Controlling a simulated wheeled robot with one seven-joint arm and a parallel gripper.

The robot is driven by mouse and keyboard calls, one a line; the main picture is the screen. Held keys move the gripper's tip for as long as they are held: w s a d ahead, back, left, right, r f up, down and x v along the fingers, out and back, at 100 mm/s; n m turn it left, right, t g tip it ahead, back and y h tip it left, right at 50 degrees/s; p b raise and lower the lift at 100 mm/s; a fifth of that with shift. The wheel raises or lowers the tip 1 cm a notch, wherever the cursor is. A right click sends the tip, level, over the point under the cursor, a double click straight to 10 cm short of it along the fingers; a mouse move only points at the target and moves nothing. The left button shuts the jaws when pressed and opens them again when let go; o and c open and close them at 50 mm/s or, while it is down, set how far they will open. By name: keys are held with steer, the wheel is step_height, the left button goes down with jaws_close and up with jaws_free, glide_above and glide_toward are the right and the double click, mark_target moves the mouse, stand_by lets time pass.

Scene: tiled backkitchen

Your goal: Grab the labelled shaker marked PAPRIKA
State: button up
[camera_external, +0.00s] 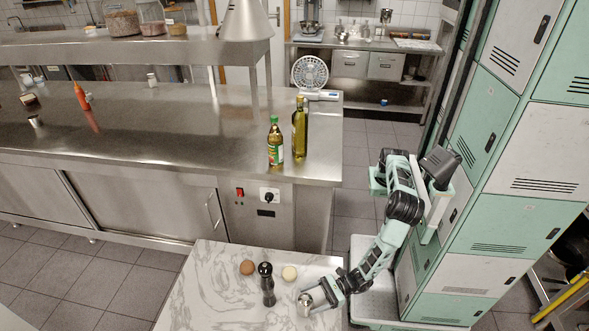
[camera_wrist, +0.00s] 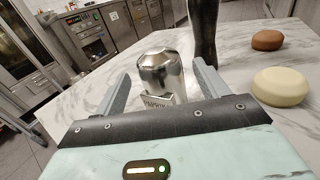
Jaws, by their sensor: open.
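A small silver metal shaker (camera_wrist: 161,72) with a domed top stands upright on the marble table. In the wrist view it is between the two fingers of my gripper (camera_wrist: 162,88), with a visible gap on each side.
A dark pepper mill (camera_external: 267,284) stands close to the left of the shaker, with a brown egg-like item (camera_external: 247,267) and a pale round item (camera_external: 290,273) behind. The marble table (camera_external: 215,285) is clear at left. A steel counter (camera_external: 170,125) with bottles stands behind.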

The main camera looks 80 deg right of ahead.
mark_target(305, 302)
steer(key=b+x, duration=0.1)
steer(key=x, duration=0.2)
steer(key=c, duration=1.1)
steer(key=shift+c, duration=0.2)
steer(key=shift+r, duration=0.15)
